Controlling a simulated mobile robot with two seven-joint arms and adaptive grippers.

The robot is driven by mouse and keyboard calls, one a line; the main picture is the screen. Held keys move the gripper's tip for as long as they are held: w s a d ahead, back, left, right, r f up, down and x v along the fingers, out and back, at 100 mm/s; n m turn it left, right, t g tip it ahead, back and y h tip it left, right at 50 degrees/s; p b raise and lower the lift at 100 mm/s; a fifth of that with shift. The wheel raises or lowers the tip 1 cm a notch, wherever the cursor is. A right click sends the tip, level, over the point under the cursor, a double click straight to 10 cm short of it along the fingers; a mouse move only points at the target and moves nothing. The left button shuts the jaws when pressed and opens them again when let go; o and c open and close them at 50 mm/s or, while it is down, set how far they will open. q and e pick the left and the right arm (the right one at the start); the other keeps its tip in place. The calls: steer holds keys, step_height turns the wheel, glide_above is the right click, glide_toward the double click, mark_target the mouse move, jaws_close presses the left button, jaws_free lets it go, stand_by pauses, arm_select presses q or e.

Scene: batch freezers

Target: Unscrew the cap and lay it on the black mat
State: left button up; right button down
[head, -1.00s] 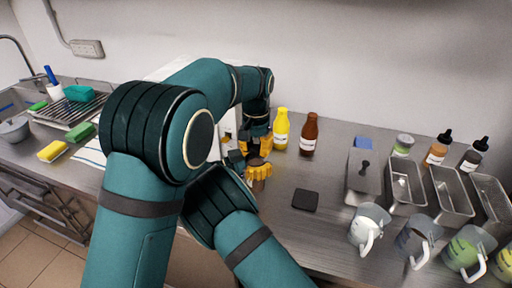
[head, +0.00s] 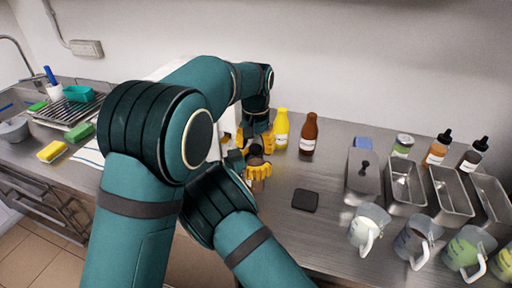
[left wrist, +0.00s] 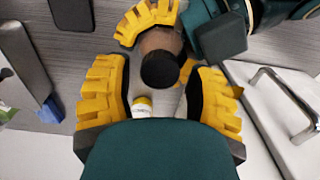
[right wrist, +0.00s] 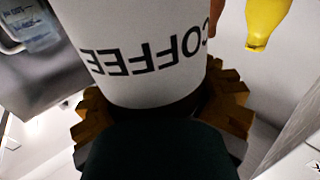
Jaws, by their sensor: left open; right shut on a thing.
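A brown bottle (head: 257,186) with a white COFFEE label (right wrist: 150,45) stands in my right gripper (head: 258,171), which is shut around it. The bottle's dark round cap (left wrist: 161,69) is on its top; it also shows in the head view (head: 256,150). My left gripper (head: 257,141) is open just over the bottle. In the left wrist view, the cap lies between its two spread fingers (left wrist: 158,90), with a gap on each side; the exact height between them is hard to tell. The black mat (head: 305,200) lies bare on the counter, right of the grippers.
A yellow bottle (head: 281,130) and a brown bottle (head: 308,135) stand behind the grippers. Metal pans (head: 405,185) and several pitchers (head: 368,226) fill the counter's right side. Sponges (head: 52,151) and a sink rack lie at left. The counter around the mat is clear.

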mark_target(255, 147)
arm_select(q)
step_height(255, 147, up, 3)
steer(key=shift+r, duration=0.2)
steer(key=shift+o, duration=0.6)
steer(key=shift+r, duration=0.1)
steer(key=m, duration=0.2)
steer(key=r+m, duration=0.1)
steer(key=shift+s+d+m, duration=0.1)
steer(key=shift+d+m, duration=0.05)
steer(key=shift+m, duration=0.25)
step_height(255, 147, up, 2)
steer(key=m, duration=0.4)
steer(key=shift+r+m, duration=0.15)
steer(key=shift+m, duration=0.15)
steer(key=shift+f, duration=3.9)
jaws_close()
